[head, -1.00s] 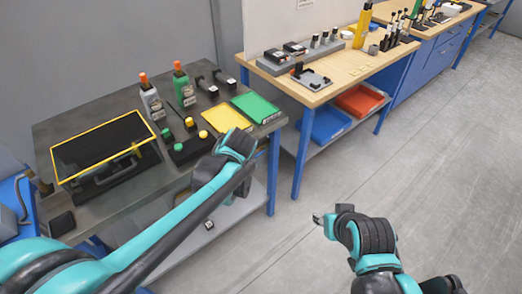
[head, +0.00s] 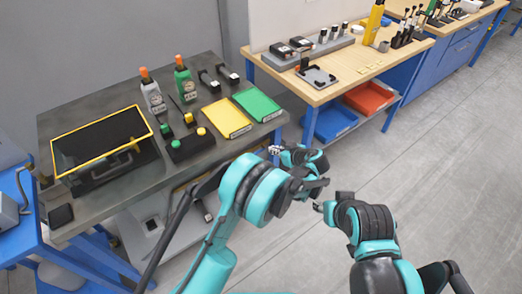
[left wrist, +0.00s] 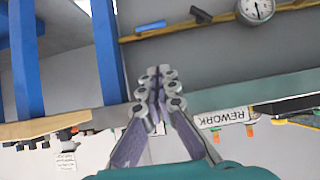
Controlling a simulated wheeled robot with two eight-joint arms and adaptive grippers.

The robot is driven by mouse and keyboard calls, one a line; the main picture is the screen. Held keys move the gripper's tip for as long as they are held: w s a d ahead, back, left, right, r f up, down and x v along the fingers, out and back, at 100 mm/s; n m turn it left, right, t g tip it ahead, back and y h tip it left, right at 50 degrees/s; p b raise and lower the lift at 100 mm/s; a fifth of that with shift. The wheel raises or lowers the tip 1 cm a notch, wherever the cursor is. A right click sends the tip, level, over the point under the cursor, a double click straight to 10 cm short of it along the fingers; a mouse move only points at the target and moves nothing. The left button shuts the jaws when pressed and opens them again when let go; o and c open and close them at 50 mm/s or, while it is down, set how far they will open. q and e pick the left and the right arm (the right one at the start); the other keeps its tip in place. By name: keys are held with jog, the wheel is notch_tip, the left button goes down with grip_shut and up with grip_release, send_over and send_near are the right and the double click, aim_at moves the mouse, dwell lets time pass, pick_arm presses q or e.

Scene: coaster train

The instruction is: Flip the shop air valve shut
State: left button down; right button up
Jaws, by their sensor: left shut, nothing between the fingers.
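The shop air valve cannot be made out for sure. In the left wrist view a brass-coloured pipe (left wrist: 215,20) runs across a grey surface. Near it are a round dial gauge (left wrist: 257,10), a blue bar (left wrist: 150,27) that may be a lever, and a small black piece (left wrist: 201,15). My left gripper (left wrist: 158,74) is shut and empty, with the blue bar and pipe beyond its fingertips. In the head view my left gripper (head: 275,150) is beside the grey bench's front right corner. My right gripper (head: 318,207) is over the floor; its finger state is unclear.
An upside-down REWORK sign (left wrist: 223,118) shows in the wrist view. Floor at right is clear.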

pick_arm(q)
jog(key=shift+a, duration=0.1)
jog(key=b, duration=0.4)
send_over(260, 151)
jog(key=s, duration=0.3)
notch_tip(260, 151, down, 6)
jog(key=f, duration=0.1)
jog(key=f+b, duration=0.1)
jog(key=shift+w+d+f, duration=0.25)
jog(key=shift+w+f, duration=0.05)
jog(key=shift+w, duration=0.05)
jog(key=shift+a+f, duration=0.1)
jog(key=shift+f, duration=0.3)
jog(key=shift+w, duration=0.15)
jog(key=shift+f, duration=0.1)
jog(key=shift+s, duration=0.2)
jog(key=shift+w+a+f+n+h+b, duration=0.1)
jog(key=shift+n+h+b, duration=0.2)
